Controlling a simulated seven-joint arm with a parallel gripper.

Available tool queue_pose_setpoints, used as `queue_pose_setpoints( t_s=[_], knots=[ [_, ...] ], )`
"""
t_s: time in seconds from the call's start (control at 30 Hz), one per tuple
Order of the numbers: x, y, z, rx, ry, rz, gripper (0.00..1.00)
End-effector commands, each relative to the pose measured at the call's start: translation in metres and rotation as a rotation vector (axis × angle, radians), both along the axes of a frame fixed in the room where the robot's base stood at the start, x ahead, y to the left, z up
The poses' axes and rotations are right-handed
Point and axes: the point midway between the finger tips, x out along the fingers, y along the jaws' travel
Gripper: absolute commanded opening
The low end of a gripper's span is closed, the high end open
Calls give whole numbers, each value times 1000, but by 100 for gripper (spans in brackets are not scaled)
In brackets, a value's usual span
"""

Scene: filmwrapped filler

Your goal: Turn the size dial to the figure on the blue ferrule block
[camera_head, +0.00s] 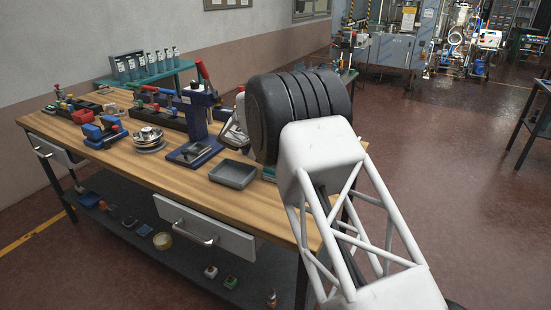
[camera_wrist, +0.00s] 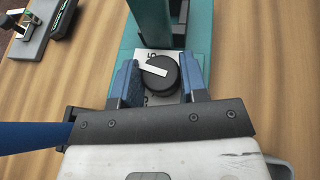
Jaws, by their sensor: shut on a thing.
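The size dial (camera_wrist: 162,76) is a round black knob with a white pointer bar across its top, in the wrist view. It sits on a pale plate on a teal stand (camera_wrist: 122,50). The pointer slants up to the left; a figure that looks like a 5 shows just above the dial, and other marks are partly hidden. My gripper (camera_wrist: 160,77) has its blue fingers on either side of the dial, shut on it. In the head view my arm hides the dial. A blue fixture (camera_head: 104,131) stands left on the bench; I cannot tell whether it is the ferrule block, and no figure is readable.
The front right bench top is mostly bare.

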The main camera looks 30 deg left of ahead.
Motion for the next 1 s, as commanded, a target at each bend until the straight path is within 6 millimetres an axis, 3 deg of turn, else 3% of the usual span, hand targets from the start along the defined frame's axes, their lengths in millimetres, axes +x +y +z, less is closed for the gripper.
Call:
queue_pose_setpoints(
  t_s=[0.4,0.9,0.93,1.0],
  knots=[
    [2,-1,0,0,1,-222,16],
    [2,-1,1,-1,-2,-245,16],
    [2,-1,1,-1,-2,-245,43],
    [2,-1,1,0,0,-245,50]
  ],
)
